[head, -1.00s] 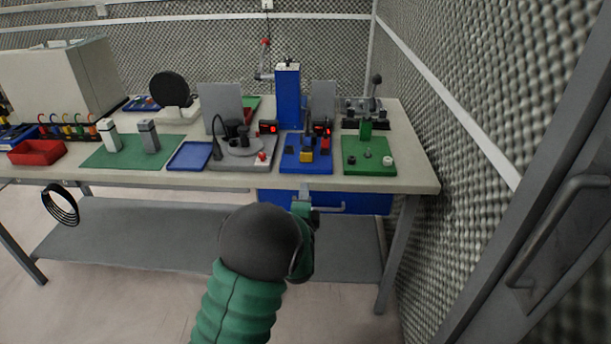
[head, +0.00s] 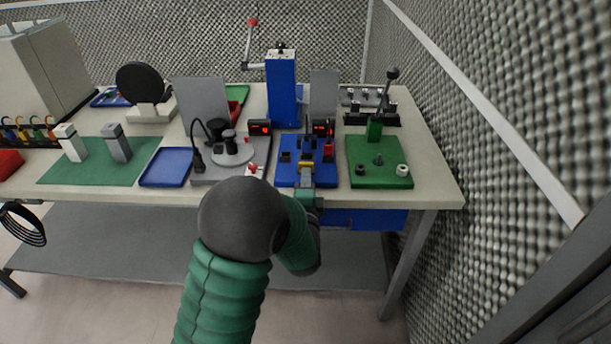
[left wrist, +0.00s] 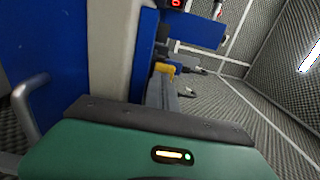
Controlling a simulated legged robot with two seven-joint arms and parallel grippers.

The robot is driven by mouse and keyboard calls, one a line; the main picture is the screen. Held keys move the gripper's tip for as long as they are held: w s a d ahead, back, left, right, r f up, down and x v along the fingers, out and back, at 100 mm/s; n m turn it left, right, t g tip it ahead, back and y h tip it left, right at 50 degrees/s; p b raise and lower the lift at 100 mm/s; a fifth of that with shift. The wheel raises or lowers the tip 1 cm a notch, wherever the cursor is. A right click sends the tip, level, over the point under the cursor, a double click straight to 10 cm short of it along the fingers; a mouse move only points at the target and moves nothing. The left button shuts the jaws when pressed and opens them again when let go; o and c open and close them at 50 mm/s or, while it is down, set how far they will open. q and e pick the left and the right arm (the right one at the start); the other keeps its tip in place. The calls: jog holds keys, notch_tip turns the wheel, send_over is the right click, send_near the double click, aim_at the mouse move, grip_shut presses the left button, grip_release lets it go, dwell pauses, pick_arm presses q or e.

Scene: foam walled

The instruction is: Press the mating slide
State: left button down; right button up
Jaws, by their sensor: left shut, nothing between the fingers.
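The blue fixture plate (head: 288,179) lies near the table's front edge in the head view. It carries black blocks, red blocks and a small yellow part (head: 304,163), which may be the slide; I cannot tell for sure. The yellow part also shows in the left wrist view (left wrist: 165,68). My left gripper (head: 306,174) is shut and empty, at the front edge of the plate just in front of the yellow part. Whether it touches the part cannot be told. My right gripper is in no view.
A grey station (head: 209,175) with a round disc stands left of the blue plate, and a green plate (head: 382,180) right of it. A tall blue column (head: 282,90) rises behind. A blue drawer (head: 366,219) hangs under the table (head: 432,188). A foam wall is on the right.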

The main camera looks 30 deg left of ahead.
aim_at(306, 159)
pick_arm(q)
jog(key=shift+a, duration=0.35)
jog(key=shift+s, duration=0.15)
jog(key=shift+d+r, duration=0.15)
jog(key=shift+d, duration=0.35)
jog(key=shift+d+p+x, duration=0.2)
jog(key=shift+p+x, duration=0.1)
jog(key=shift+x, duration=0.9)
jog(key=shift+w+a, duration=0.3)
jog(key=shift+w, duration=0.05)
jog(key=shift+s+a+r, duration=0.1)
jog(key=shift+s+a, duration=0.05)
jog(key=shift+a, duration=0.05)
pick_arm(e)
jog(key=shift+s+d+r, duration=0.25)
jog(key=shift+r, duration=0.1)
